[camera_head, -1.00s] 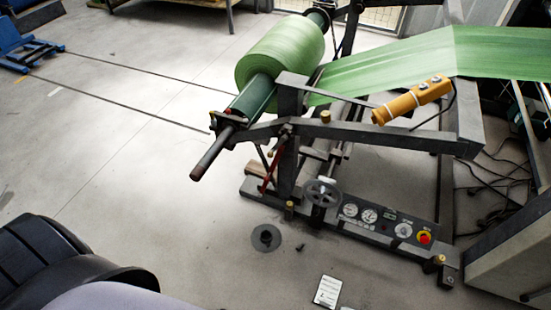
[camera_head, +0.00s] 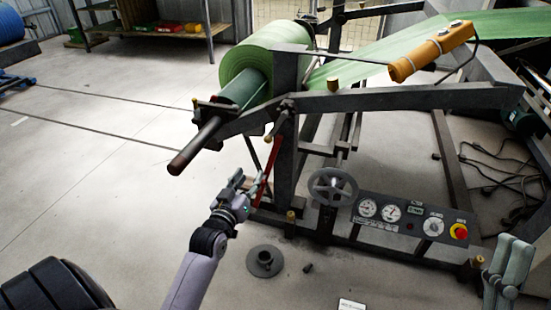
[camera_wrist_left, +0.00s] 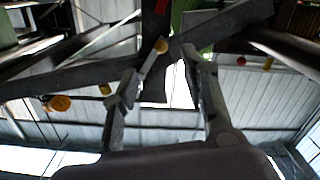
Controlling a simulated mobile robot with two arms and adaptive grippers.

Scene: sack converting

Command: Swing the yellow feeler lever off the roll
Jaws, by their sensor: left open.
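The green roll (camera_head: 258,58) sits on its dark shaft in the stand. A thin dark rod below the shaft carries a small yellow knob (camera_head: 268,139) beside a red bar (camera_head: 266,172). A yellow-orange body with buttons (camera_head: 432,50) is at the upper right by a thin dark bar. I cannot tell for certain which yellow part is the feeler lever. My left gripper (camera_head: 243,184) is open and empty, below the knob and apart from it. In the left wrist view, a yellow knob (camera_wrist_left: 162,46) shows between its fingers. My right gripper (camera_head: 510,262) shows partly at lower right; its jaws are unclear.
A grey handwheel (camera_head: 333,187) and a gauge panel (camera_head: 412,222) with a red button stand low on the frame. A round dark base (camera_head: 265,261) is on the floor. Shelving with coloured bins (camera_head: 145,30) is at the back. The floor to the left is mostly clear.

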